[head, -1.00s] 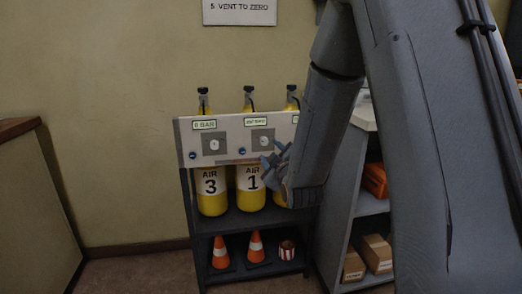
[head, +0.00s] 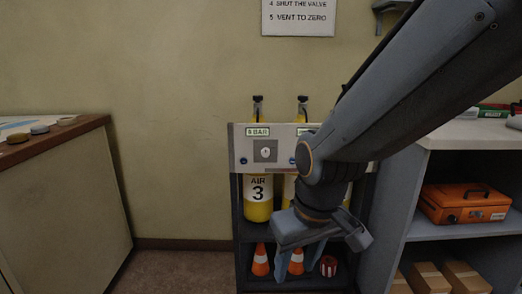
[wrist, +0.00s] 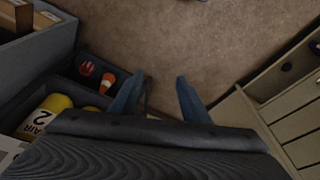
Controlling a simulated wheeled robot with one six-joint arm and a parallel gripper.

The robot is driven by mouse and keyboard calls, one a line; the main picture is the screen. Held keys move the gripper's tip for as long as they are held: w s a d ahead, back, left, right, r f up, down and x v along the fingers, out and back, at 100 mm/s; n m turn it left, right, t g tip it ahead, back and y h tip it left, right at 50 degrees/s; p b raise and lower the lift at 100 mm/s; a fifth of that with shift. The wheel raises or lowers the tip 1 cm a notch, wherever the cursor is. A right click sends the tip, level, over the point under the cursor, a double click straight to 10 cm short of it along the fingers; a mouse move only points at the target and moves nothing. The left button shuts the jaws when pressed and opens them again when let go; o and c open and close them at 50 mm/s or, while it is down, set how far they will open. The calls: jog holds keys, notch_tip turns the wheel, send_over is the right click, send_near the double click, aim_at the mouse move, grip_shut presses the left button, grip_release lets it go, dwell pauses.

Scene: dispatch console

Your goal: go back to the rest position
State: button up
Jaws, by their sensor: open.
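My gripper (head: 298,255) hangs low in the head view, in front of the gas bottle rack, with its fingers pointing down. In the wrist view the two blue-grey fingers (wrist: 158,88) stand apart with bare carpet between and beyond them. Nothing is held. My arm comes in from the upper right and hides the right part of the rack panel (head: 240,165) and the bottles behind it. A yellow bottle marked AIR 3 (head: 258,207) stands at the rack's left.
A shelf unit at right holds an orange case (head: 465,203) and cardboard boxes (head: 468,278). A desk (head: 60,210) stands at left. Carpet (wrist: 215,40) below the gripper is clear.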

jog(key=s+d+r+m+g+p, duration=0.1)
jog(key=s+r+g, duration=0.1)
jog(key=s, duration=0.6)
jog(key=d+r+m+h+p, duration=0.1)
jog(key=d+r+m+p, duration=0.2)
jog(key=d+r+p, duration=0.8)
jog(key=shift+d+r+m+p, duration=0.35)
jog(key=shift+r+p, duration=0.9)
jog(key=shift+p, duration=3.8)
